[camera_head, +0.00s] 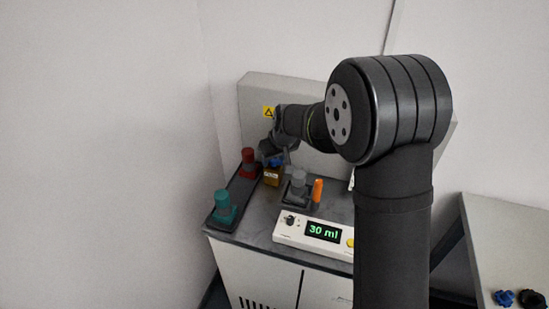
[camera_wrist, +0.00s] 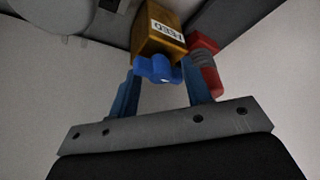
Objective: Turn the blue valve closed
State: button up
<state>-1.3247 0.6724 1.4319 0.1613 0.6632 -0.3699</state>
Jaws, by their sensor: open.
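The blue valve (camera_wrist: 158,69) is a lobed knob on a brass-coloured block (camera_wrist: 160,35) with a label. In the wrist view it lies between and just beyond the two fingers of my gripper (camera_wrist: 165,92). The fingers are apart, one on each side of the knob, and I cannot tell whether they touch it. In the head view the blue valve (camera_head: 276,162) shows small on top of the brass block (camera_head: 271,178), partly hidden by my gripper (camera_head: 279,150) above it.
A red-topped part (camera_head: 249,160) stands close left of the valve, a teal one (camera_head: 223,205) nearer the front. A grey part (camera_head: 298,180), an orange piece (camera_head: 317,190) and a panel reading 30 ml (camera_head: 322,232) are to the right. Blue and black knobs (camera_head: 505,298) lie on another table.

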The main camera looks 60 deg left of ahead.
jog(key=v, duration=1.7)
jog(key=shift+d, duration=0.15)
jog(key=shift+r, duration=0.1)
jog(key=x, duration=1.7)
jog(key=shift+a+f, duration=0.2)
jog(key=shift+f, duration=0.05)
jog(key=shift+s+r+m+t, duration=0.1)
jog(key=shift+m+t, duration=0.4)
jog(key=shift+m, duration=1)
jog(key=shift+s+m+t+h, duration=0.15)
jog(key=shift+m+t, duration=0.25)
jog(key=shift+m, duration=0.7)
jog(key=shift+w+m+t+h, duration=0.1)
jog(key=shift+m+t+h, duration=0.25)
jog(key=shift+m, duration=0.75)
jog(key=v, duration=0.9)
